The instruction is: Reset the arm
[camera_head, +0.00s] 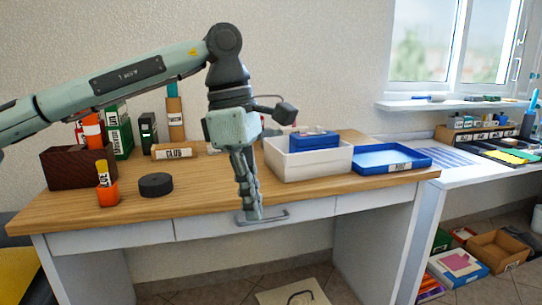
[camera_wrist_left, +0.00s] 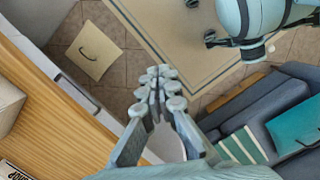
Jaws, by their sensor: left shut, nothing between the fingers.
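My left arm comes in from the left in the head view and bends down at the elbow. My left gripper (camera_head: 252,208) points downward in front of the desk's drawer front, near the metal drawer handle (camera_head: 264,216). In the left wrist view, the gripper (camera_wrist_left: 160,75) shows with its fingers together and nothing between them. I cannot tell from the head view whether the fingertips touch the handle.
The wooden desk (camera_head: 215,196) holds a black disc (camera_head: 156,184), an orange cup (camera_head: 107,194), a brown box (camera_head: 62,170), a white bin (camera_head: 315,163) and a blue tray (camera_head: 420,156). A second desk stands at the right. A grey sofa (camera_wrist_left: 265,105) shows in the wrist view.

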